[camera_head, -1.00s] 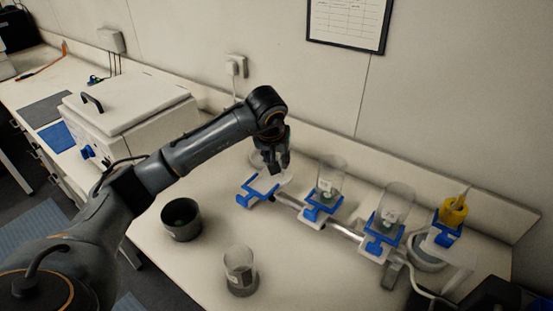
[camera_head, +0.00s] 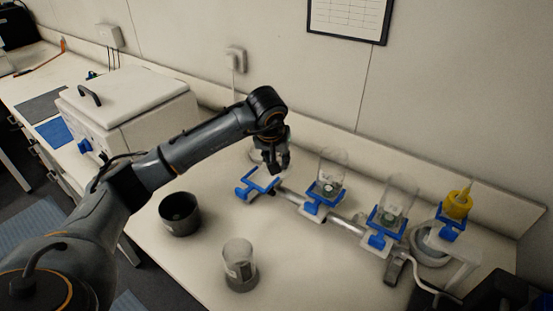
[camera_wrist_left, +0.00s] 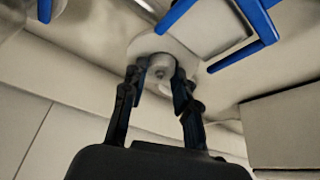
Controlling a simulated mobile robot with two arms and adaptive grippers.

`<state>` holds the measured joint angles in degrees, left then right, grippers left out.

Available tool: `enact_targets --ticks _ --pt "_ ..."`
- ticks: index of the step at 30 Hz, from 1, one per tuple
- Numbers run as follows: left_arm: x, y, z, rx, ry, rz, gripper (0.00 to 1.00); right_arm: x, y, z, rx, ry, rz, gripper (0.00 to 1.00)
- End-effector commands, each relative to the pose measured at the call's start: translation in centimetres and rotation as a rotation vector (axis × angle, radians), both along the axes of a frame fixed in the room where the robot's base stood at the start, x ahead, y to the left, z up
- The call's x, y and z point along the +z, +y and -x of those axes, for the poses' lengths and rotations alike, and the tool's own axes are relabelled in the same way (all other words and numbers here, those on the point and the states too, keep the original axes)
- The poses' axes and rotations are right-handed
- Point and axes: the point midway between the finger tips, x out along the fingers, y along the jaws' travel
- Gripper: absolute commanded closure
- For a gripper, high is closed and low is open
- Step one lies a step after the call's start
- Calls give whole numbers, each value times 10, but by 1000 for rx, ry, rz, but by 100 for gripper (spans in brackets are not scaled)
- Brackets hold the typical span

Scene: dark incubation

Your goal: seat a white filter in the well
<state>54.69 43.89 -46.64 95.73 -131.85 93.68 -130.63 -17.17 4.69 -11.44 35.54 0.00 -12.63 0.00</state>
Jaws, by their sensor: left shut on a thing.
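My left gripper (camera_head: 275,165) is over the back of the bench, just behind the leftmost blue bracket (camera_head: 258,183) of the rail. In the left wrist view its fingers (camera_wrist_left: 158,84) are shut on a pale round piece (camera_wrist_left: 160,64) with a small knob-like centre. In the head view this piece is mostly hidden by the gripper, so I cannot tell whether it is the white filter. The leftmost bracket carries no clear cylinder. The other two brackets hold clear cylinders (camera_head: 333,165) (camera_head: 397,199). My right gripper is out of view.
A dark round pot (camera_head: 180,214) and a clear cup with a dark base (camera_head: 239,265) stand at the front. A white lidded box (camera_head: 130,95) is to the left. A yellow thing (camera_head: 457,205) on a stand is at the right. The bench between the cup and rail is clear.

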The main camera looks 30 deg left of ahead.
Motion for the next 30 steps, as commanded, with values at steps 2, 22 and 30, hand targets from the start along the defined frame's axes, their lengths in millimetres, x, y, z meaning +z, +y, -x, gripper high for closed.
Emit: enact_targets --ticks 2,22,30 --pt "-3 0 0 0 0 0 81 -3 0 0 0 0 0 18" --pt "25 -2 9 0 -5 -2 44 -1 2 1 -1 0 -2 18" --pt "78 -8 31 0 -5 -1 44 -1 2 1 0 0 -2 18"
